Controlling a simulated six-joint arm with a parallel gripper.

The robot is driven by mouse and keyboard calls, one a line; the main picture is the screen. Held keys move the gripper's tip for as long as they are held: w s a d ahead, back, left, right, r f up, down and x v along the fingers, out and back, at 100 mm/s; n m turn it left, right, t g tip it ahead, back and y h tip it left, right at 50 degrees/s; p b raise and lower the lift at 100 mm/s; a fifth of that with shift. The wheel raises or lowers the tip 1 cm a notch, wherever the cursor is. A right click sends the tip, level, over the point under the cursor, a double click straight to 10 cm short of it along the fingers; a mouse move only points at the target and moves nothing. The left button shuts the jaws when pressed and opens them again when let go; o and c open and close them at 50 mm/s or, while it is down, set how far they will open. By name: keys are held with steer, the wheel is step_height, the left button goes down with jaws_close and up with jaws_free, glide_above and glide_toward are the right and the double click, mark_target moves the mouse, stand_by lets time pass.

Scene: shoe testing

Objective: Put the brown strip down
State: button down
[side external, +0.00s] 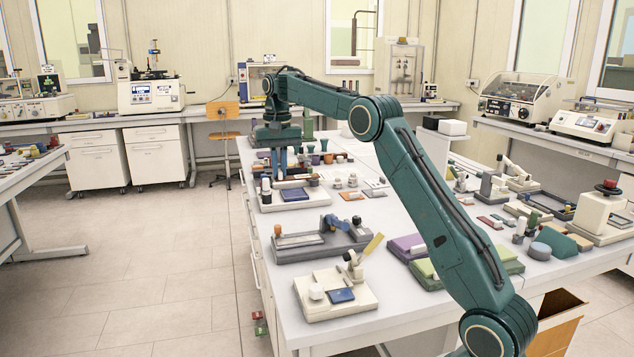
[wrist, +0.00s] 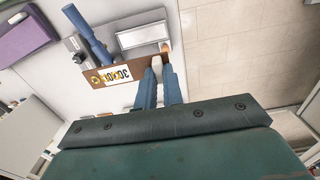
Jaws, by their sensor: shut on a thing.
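The brown strip (wrist: 139,66) shows in the wrist view, with a white and yellow printed label on its left part. My gripper (wrist: 158,70) is shut on the strip near its right end, with its two blue fingers close together. A pale piece shows between the fingers; I cannot tell what it is. In the side external view my gripper (side external: 280,177) points down over the white-based device with a blue pad (side external: 294,194).
The grey device with a blue lever (side external: 322,240) stands nearer the camera; its silver plate (wrist: 143,34) shows in the wrist view. A white device (side external: 334,295) stands at the near table end. Small cups and blocks crowd behind my gripper. Bare white tabletop (side external: 372,225) lies to the right.

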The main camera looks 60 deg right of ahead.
mark_target(283, 240)
step_height(283, 240, down, 18)
steer(key=shift+r, duration=0.1)
stand_by(0.9)
steer(key=shift+f, duration=0.2)
steer(key=c, duration=1.5)
jaws_free()
steer(key=shift+c, duration=0.2)
steer(key=shift+r, duration=0.15)
step_height(283, 240, up, 12)
